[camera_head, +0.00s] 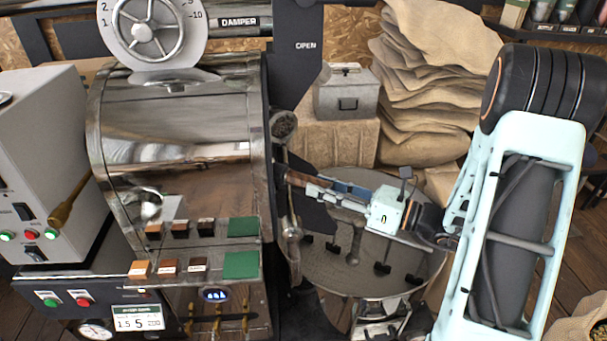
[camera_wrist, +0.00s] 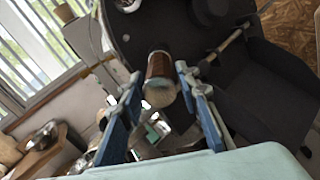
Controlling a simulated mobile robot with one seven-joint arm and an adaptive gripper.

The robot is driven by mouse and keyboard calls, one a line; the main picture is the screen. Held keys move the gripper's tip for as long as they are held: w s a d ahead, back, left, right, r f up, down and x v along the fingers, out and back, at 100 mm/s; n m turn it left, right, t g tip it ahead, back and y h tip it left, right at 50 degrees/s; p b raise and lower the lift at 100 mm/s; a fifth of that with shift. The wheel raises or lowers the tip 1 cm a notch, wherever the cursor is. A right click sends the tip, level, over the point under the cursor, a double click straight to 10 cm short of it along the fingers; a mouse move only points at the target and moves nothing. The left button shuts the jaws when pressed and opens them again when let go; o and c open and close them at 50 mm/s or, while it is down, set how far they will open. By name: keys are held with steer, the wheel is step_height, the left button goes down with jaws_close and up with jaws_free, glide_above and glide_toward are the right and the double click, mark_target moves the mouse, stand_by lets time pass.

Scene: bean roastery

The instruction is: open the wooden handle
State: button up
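The wooden handle (camera_wrist: 160,67) shows in the wrist view as a reddish-brown grip with a pale, rounded end facing me. In the head view the brown handle (camera_head: 297,178) sticks out from the right side of the roaster's front, partly hidden by my fingers. My gripper (camera_head: 308,184) is open, with its blue fingers reaching left toward the handle. In the wrist view the handle's end lies between the two fingers, with a narrow gap on each side. Whether either finger touches it is hard to tell.
The shiny roaster drum (camera_head: 180,150) stands left of my gripper. A round cooling tray (camera_head: 340,275) with stirring arms lies below it. A grey metal box (camera_head: 347,93) and stacked sacks (camera_head: 425,75) are behind. Another wooden grip (camera_head: 66,210) is at far left.

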mark_target(295, 179)
steer(key=p+x, duration=0.1)
steer(key=x, duration=0.6)
steer(key=shift+a, duration=0.15)
jaws_close()
